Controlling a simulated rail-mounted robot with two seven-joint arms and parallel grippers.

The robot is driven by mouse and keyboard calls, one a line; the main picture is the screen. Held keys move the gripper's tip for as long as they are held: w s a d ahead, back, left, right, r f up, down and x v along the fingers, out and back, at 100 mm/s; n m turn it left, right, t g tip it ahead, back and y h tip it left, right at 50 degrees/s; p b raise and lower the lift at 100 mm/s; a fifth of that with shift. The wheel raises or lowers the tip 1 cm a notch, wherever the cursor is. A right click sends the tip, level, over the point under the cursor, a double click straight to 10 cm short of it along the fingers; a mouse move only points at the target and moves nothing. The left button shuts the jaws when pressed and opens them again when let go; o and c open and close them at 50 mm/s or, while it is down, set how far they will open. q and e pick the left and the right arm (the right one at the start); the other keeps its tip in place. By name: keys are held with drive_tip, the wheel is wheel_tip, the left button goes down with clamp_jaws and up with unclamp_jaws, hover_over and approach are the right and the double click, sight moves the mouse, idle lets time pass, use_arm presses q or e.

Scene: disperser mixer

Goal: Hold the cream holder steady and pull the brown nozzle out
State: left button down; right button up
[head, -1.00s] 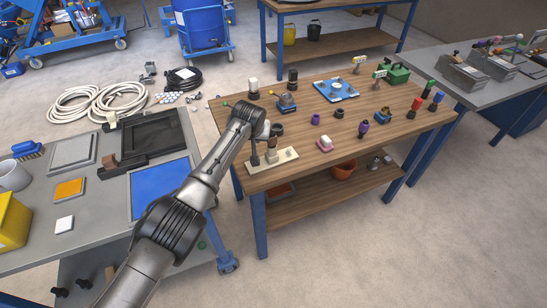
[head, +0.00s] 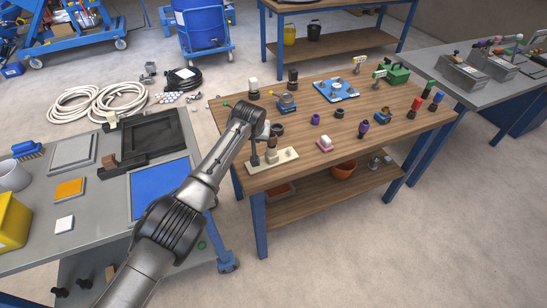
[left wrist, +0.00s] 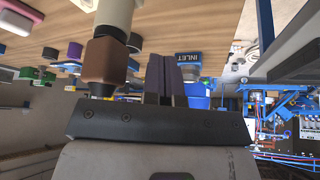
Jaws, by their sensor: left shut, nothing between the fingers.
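The cream holder (head: 272,156) stands on a cream base plate (head: 288,155) at the near left corner of the wooden table. In the left wrist view the holder (left wrist: 115,12) comes in from the top edge. My left gripper (head: 254,160) points down just left of the holder. In the left wrist view its dark fingers (left wrist: 165,70) are together and empty, beside the nozzle and apart from it. My right gripper is not in view.
The wooden table (head: 330,170) holds several small parts, including a purple ring (head: 315,119), a pink-and-white block (head: 325,144) and a blue plate (head: 336,90). A grey table with a blue mat (head: 159,187) stands left. Bare wood lies right of the base plate.

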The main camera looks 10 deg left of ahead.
use_arm(q)
drive_tip(key=shift+f+b, duration=0.5)
drive_tip(key=shift+f, duration=0.8)
idle(0.4)
drive_tip(key=shift+a+f, duration=0.15)
drive_tip(key=shift+f, duration=0.2)
idle(1.6)
drive_tip(key=shift+r, duration=0.1)
wheel_tip(320, 180, up, 6)
drive_tip(key=p, duration=0.6)
drive_tip(key=shift+r+p, duration=0.2)
drive_tip(key=shift+p, duration=0.1)
